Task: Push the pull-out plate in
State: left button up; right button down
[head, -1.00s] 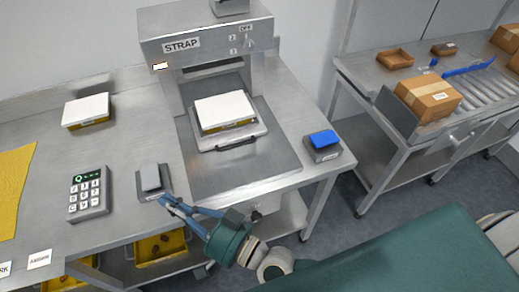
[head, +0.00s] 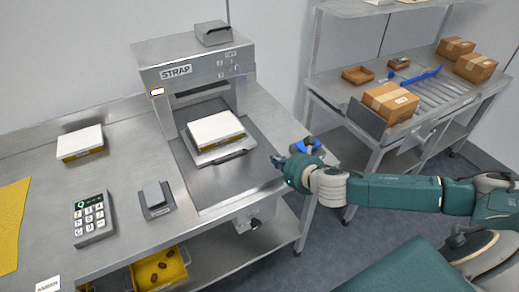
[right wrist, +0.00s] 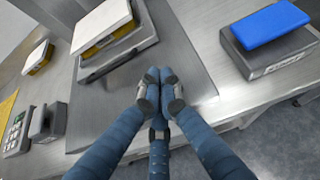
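The pull-out plate (head: 205,159) is a grey metal plate with a dark handle on its front edge, sticking out in front of the strap machine (head: 195,75). A white-topped box (head: 216,128) with a yellow lower part sits on it. In the right wrist view the plate (right wrist: 146,36) and its handle (right wrist: 108,66) are at upper left. My right gripper (head: 277,162) is to the right of the plate, over the table's front area. In the right wrist view its fingertips (right wrist: 160,88) are together and empty, apart from the plate. My left gripper is not in view.
A grey block with a blue top (right wrist: 268,24) stands right of my right gripper. A keypad (head: 92,218), a grey switch block (head: 156,198) and another white-topped box (head: 80,143) are on the left. A roller bench (head: 430,92) with cartons stands at right.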

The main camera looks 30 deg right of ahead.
jog(key=p, duration=0.1)
send_near(255, 146)
jog(key=f, duration=0.2)
jog(key=shift+w+f, duration=0.3)
jog(key=shift+w, duration=0.1)
jog(key=w+p, duration=0.1)
jog(key=w, duration=0.2)
jog(key=shift+w+f, duration=0.15)
jog(key=shift+w, duration=0.1)
jog(key=shift+w+f, duration=0.1)
jog(key=shift+w, duration=0.3)
